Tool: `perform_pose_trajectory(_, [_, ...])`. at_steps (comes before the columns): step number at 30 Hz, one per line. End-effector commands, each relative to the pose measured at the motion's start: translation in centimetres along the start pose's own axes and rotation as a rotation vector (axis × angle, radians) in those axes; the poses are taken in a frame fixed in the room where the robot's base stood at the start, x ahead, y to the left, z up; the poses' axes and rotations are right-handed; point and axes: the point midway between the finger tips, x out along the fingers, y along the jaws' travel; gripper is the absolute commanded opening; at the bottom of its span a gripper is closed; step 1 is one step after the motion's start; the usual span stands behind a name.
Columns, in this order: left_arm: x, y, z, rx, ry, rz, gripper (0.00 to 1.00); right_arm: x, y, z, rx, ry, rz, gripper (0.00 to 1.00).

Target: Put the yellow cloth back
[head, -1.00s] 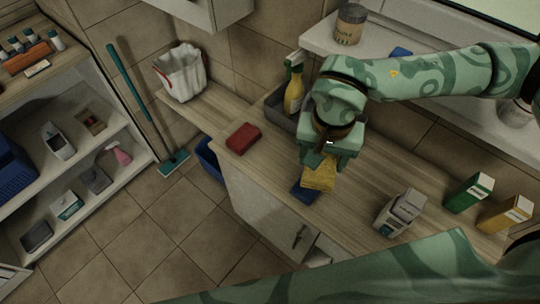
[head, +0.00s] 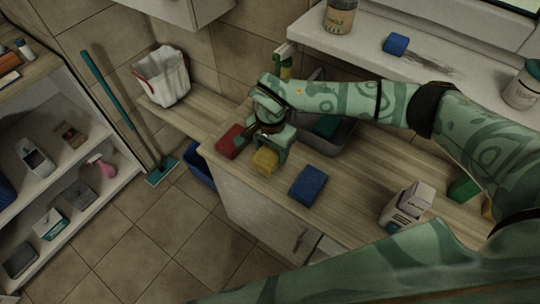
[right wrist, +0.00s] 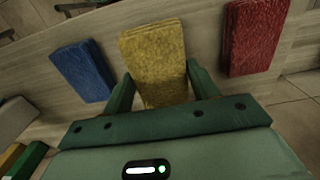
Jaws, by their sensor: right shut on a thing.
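The yellow cloth (head: 265,161) is a folded block between the fingers of my right gripper (head: 262,152), over the wooden counter. In the right wrist view the cloth (right wrist: 154,58) sits between both fingertips (right wrist: 158,90), and my right gripper is shut on it. A red cloth (head: 230,141) lies to its left on the counter, and a blue cloth (head: 308,185) lies to its right. I cannot tell whether the yellow cloth touches the counter. My left gripper is not in view.
A grey basin (head: 342,136) stands behind my right arm with a dark green thing in it. A white and grey box (head: 407,205) stands on the right of the counter. A white bag (head: 162,77) is at the far left end. Bare wood (head: 350,205) shows near the blue cloth.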

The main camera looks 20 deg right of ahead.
Motion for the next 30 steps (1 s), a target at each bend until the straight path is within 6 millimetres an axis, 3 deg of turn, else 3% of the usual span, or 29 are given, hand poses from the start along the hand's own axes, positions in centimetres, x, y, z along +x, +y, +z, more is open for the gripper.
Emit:
perform_pose_trajectory(7, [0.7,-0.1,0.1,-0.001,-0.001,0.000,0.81,3.4,-0.3,-0.1,0.001,-0.004,0.003,0.34])
perform_pose_trajectory(19, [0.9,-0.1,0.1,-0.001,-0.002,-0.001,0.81,4.0,-0.4,-0.3,0.000,0.001,0.000,0.34])
perform_pose_trajectory(20, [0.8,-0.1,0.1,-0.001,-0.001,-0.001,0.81,3.9,-0.4,-0.3,0.000,0.001,0.000,0.67])
perform_pose_trajectory(21, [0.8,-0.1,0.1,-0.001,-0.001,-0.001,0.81,3.8,-0.4,-0.2,0.000,0.001,0.000,0.78])
perform_pose_trajectory(30, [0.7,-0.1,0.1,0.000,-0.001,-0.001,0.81,3.7,-0.4,-0.2,0.000,0.000,0.000,0.81])
